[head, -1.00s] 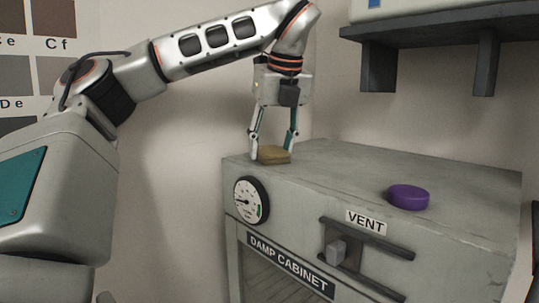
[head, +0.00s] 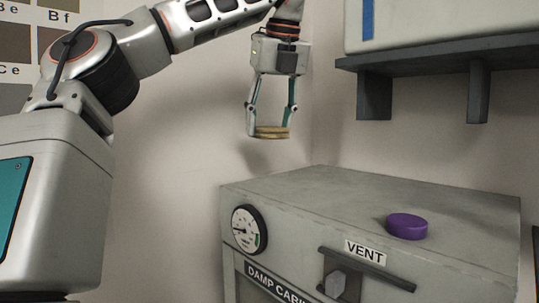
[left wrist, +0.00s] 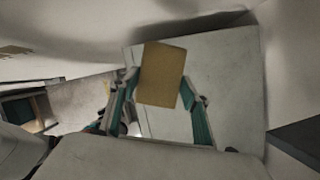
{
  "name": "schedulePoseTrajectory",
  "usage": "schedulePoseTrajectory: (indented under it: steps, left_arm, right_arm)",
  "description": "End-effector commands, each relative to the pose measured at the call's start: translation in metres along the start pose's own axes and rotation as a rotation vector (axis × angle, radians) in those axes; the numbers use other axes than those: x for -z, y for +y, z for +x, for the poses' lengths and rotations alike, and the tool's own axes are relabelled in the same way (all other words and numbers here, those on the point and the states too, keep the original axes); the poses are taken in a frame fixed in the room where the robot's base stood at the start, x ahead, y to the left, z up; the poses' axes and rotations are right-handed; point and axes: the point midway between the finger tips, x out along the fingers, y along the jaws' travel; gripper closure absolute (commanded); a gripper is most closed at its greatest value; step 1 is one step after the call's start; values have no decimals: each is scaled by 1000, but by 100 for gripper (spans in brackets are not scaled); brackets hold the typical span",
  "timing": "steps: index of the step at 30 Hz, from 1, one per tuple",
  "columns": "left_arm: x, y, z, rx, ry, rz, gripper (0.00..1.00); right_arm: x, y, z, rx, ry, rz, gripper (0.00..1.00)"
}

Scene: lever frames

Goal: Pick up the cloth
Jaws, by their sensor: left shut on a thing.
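The cloth (head: 271,132) is a small tan folded pad. My left gripper (head: 270,128) is shut on it and holds it in the air above the back left part of the cabinet top. The cloth is clear of the cabinet, with wall showing below it. In the left wrist view the cloth (left wrist: 162,75) shows as a tan rectangle between the fingers (left wrist: 160,98), with the pale cabinet top beyond it. My right gripper is not in view.
The grey damp cabinet (head: 300,190) has a round gauge (head: 249,229) and a vent slider (head: 336,282) on its front. A purple round object (head: 407,226) sits on its top. A dark shelf (head: 440,60) is on the wall at upper right.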

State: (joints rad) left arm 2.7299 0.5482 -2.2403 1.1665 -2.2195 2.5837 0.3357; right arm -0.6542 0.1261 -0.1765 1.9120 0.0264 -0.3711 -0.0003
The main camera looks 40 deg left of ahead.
Motion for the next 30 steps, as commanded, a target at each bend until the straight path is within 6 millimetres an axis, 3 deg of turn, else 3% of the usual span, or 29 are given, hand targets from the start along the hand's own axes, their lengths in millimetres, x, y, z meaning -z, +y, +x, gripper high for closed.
schedulePoseTrajectory:
  steps: [4,9,19,30]
  left_arm:
    - [-13,0,-36,3,-6,-5,78]
    - [-24,0,-60,2,-6,-5,78]
    - [-33,0,-78,0,1,-2,78]
    - [-34,0,-82,2,0,1,78]
  right_arm:
    - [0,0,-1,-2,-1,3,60]
    - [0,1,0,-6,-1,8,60]
    - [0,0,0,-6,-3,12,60]
    - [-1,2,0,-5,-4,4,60]
